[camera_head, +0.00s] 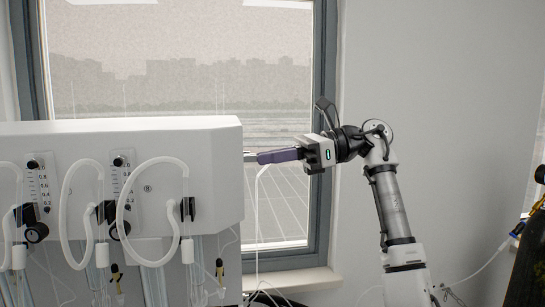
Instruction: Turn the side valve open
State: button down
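The white distiller housing (120,135) fills the left side, with its right side wall seen edge-on. A small pale piece (249,156) projects from that wall and may be the side valve; its shape and turn position are too small to tell. My gripper (262,157) reaches in from the right at the same height, its purple-grey finger pointing left. Its tip is at or very near the pale piece; I cannot tell whether they touch. The fingers overlap in this view, so any gap between them is hidden.
Flow gauges (39,185) with black knobs and looped white tubes (125,205) are on the housing's front. A thin white tube (257,220) hangs below my gripper. A window (180,60) is behind. A dark object (530,240) stands at the far right.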

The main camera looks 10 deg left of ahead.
jog(key=c, duration=1.6)
grip_release()
jog(key=shift+r, duration=0.1)
jog(key=shift+c, duration=0.2)
